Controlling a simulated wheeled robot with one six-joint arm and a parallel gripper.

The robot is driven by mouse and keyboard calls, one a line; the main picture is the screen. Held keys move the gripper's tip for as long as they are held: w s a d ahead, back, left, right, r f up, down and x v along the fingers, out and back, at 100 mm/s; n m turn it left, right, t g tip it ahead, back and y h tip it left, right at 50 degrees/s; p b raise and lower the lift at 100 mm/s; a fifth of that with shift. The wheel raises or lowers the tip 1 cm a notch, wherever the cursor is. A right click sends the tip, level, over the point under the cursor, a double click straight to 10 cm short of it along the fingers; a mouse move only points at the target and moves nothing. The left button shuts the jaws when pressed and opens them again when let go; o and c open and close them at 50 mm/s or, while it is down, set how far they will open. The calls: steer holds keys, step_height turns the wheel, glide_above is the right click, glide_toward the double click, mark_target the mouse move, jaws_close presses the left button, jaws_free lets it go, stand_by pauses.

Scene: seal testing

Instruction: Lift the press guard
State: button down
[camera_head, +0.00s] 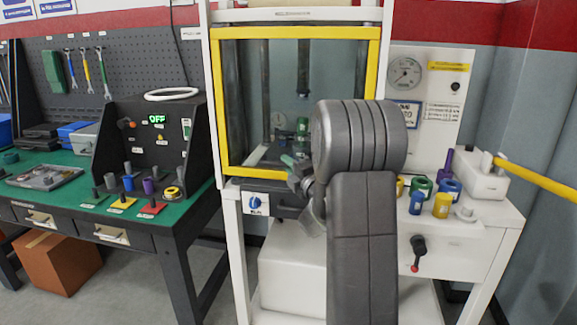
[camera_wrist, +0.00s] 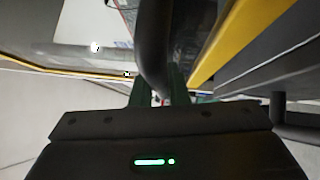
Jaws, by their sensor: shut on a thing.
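The press guard (camera_head: 219,100) is a clear panel in a yellow frame. It stands upright across the front of the press, its lower edge just above the white bench. My gripper (camera_head: 291,162) is at the guard's lower edge, partly hidden by my arm. In the wrist view, the green fingers of my gripper (camera_wrist: 158,98) are shut on a dark rounded bar (camera_wrist: 153,45), which looks like the guard's handle. A yellow frame bar (camera_wrist: 240,35) runs beside it. A green part (camera_head: 302,125) shows behind the clear panel.
A green-topped bench (camera_head: 60,192) with a black control box (camera_head: 150,150) reading OFF stands left. Colored cylinders (camera_head: 442,205) sit on the white bench at right. A yellow bar (camera_head: 540,181) juts out at far right. A blue knob (camera_head: 255,203) is below the guard.

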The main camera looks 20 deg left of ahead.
mark_target(289, 70)
step_height(289, 70, up, 27)
steer(key=p, duration=0.7)
steer(key=shift+f+p, duration=0.1)
steer(key=shift+p, duration=0.3)
steer(key=c, duration=1.4)
jaws_free()
steer(key=shift+f, duration=0.1)
steer(key=b+v, duration=0.2)
steer(key=v, duration=1.1)
steer(key=shift+s+d, duration=0.2)
steer(key=shift+d, duration=0.1)
